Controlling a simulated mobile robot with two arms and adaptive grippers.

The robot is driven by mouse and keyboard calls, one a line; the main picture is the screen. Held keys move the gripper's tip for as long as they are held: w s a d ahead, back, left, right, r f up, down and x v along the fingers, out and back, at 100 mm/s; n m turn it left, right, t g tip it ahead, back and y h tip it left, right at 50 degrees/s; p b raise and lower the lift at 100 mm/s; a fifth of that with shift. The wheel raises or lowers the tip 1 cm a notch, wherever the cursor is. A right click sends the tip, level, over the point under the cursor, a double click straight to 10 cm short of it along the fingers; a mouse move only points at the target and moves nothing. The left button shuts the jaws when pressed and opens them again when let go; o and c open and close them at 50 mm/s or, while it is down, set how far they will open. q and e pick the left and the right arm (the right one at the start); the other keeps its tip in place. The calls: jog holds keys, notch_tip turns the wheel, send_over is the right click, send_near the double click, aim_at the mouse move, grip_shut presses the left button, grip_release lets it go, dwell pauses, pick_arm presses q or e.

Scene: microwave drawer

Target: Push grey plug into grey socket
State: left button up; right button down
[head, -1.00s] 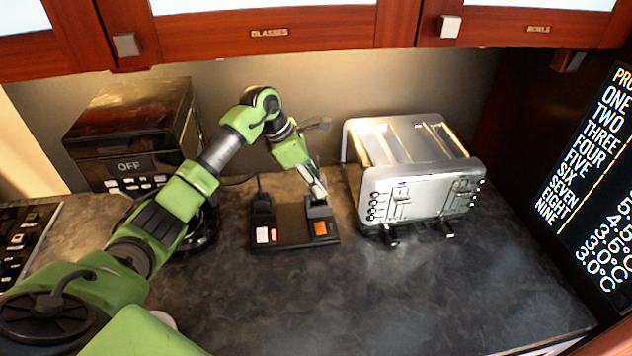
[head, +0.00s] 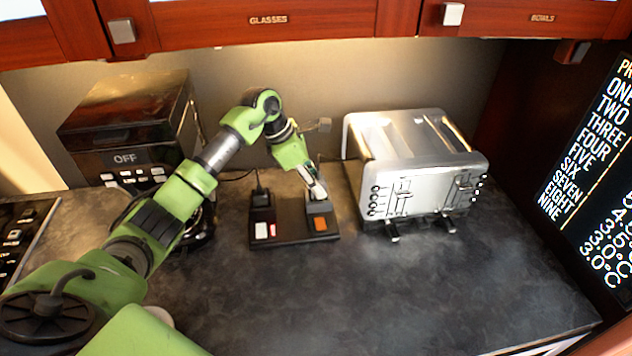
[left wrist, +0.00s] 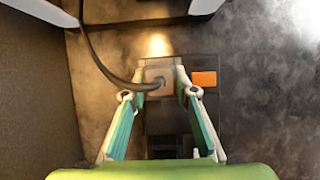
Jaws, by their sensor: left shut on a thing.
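My left gripper (head: 318,194) is shut on the grey plug (left wrist: 158,72), its two fingertips on either side of the plug. A dark cable runs from the plug towards the upper left in the left wrist view. The plug is at the right half of the dark socket base (head: 292,241), over the grey socket (head: 319,208) behind the orange switch (head: 320,224). The switch also shows in the left wrist view (left wrist: 204,78). Plug and fingers cover the socket's opening, so I cannot tell how deep the plug sits. My right gripper is not in view.
A black plug (head: 260,197) stands in the left half of the base, behind a white-and-red switch (head: 264,230). The counter in front is clear.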

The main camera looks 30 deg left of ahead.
pick_arm(q)
jog(key=shift+f+b, duration=0.6)
jog(key=shift+f, duration=0.15)
jog(key=o, duration=1.3)
jog(key=shift+r, duration=0.1)
